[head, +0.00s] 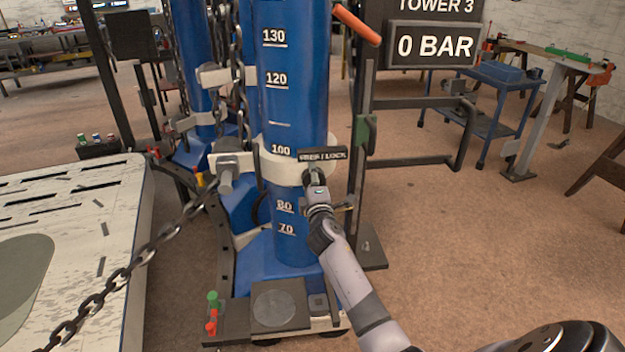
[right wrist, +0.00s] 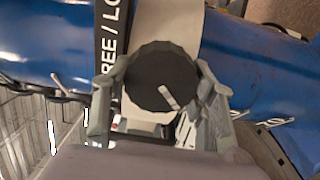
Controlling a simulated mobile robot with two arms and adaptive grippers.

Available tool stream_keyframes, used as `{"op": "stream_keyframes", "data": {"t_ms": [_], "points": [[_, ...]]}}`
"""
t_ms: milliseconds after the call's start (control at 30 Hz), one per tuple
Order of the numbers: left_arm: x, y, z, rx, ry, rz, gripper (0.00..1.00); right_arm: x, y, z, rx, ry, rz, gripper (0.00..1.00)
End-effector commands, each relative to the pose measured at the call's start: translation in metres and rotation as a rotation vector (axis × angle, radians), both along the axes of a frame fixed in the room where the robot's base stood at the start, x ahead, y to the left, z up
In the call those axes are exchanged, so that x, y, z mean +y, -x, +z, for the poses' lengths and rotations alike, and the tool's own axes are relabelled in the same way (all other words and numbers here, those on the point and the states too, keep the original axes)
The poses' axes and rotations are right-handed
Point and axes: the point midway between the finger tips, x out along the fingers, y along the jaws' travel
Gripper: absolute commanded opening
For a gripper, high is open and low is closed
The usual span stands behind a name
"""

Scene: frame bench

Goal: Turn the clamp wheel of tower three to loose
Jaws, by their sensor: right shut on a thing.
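Tower three is the blue column (head: 290,60) with white height marks and a light collar (head: 275,170) around it near the 100 mark. A dark "FREE / LOCK" plate (head: 322,154) is on the collar and shows in part in the right wrist view (right wrist: 108,40). The clamp wheel (right wrist: 150,78) is dark and round with a short white pointer line; in the head view my gripper mostly hides it. My right gripper (head: 317,182) is at the wheel below the plate, its fingers shut on opposite sides of the rim. My left gripper is not in view.
A sign (head: 433,45) reads "TOWER 3, 0 BAR". A dark bar frame (head: 415,162) stands right of the column. A chain (head: 150,255) runs from the collar clamp to a white slotted deck (head: 110,215) at left. Floor at right is mostly clear before a blue cart (head: 490,100).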

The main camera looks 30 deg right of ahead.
Motion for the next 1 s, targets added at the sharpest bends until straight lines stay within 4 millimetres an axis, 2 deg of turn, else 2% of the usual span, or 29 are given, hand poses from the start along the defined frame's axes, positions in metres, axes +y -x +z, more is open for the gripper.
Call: {"op": "stream_keyframes", "data": {"t_ms": [200, 500, 1000], "points": [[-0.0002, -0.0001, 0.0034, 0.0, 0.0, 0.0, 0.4, 0.0009, 0.0004, -0.0027, 0.082, 0.162, 0.003, 0.24], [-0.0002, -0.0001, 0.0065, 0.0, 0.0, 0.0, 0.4, 0.0014, 0.0003, -0.0041, 0.15, 0.305, 0.004, 0.24], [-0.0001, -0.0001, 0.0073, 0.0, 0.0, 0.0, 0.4, 0.0015, 0.0004, -0.005, 0.177, 0.359, 0.004, 0.24]]}}
